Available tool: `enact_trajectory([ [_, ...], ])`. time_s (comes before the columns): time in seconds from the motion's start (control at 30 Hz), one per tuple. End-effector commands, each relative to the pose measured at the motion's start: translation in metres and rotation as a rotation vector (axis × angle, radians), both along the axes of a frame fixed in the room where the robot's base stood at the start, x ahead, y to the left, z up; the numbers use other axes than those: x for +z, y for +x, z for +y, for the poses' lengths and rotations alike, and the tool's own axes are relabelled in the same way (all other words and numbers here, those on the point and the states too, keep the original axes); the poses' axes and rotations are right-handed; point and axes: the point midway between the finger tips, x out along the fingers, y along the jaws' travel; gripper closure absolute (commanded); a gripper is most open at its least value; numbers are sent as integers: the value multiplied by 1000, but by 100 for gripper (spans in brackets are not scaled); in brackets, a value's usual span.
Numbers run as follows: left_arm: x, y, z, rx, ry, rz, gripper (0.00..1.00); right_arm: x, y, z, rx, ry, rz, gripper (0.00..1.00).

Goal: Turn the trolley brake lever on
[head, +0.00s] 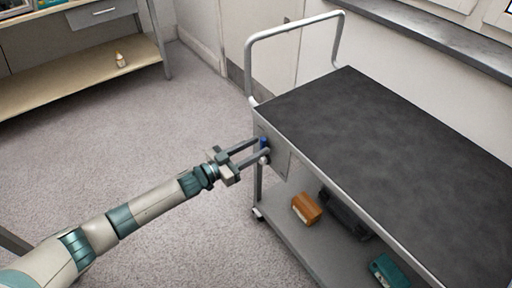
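The trolley (283,129) stands on the right with a dark top, a grey frame and a tubular push handle (294,30) at its far end. The brake lever (263,142) appears as a small blue part on the trolley's near left side, with a pale round knob (264,161) just below it. My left gripper (262,151) reaches in from the left. Its two fingers are apart and their tips are at the blue part and the knob. The fingers partly hide the lever, and I cannot tell whether they touch it. My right gripper is out of the picture.
The trolley's lower shelf (290,222) holds an orange-brown box (306,208), a dark case (344,214) and a teal box (388,271). A workbench (88,70) with a small bottle (120,60) on its lower shelf stands at the upper left. The carpeted floor (150,125) between is clear.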

Motion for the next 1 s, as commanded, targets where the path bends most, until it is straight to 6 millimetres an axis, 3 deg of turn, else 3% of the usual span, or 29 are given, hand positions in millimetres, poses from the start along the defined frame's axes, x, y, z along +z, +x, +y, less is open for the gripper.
enact_trajectory([
  [0.37, 0, 3, -4, 0, 1, -1, 62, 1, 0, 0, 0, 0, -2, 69],
  [0.4, 0, 3, -4, 0, 0, 0, 65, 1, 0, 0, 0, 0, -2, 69],
  [0.57, 0, 3, -4, 0, 0, 0, 100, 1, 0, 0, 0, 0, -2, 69],
  [1.0, 0, 0, -6, 0, 22, -32, 100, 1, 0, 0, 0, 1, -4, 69],
])
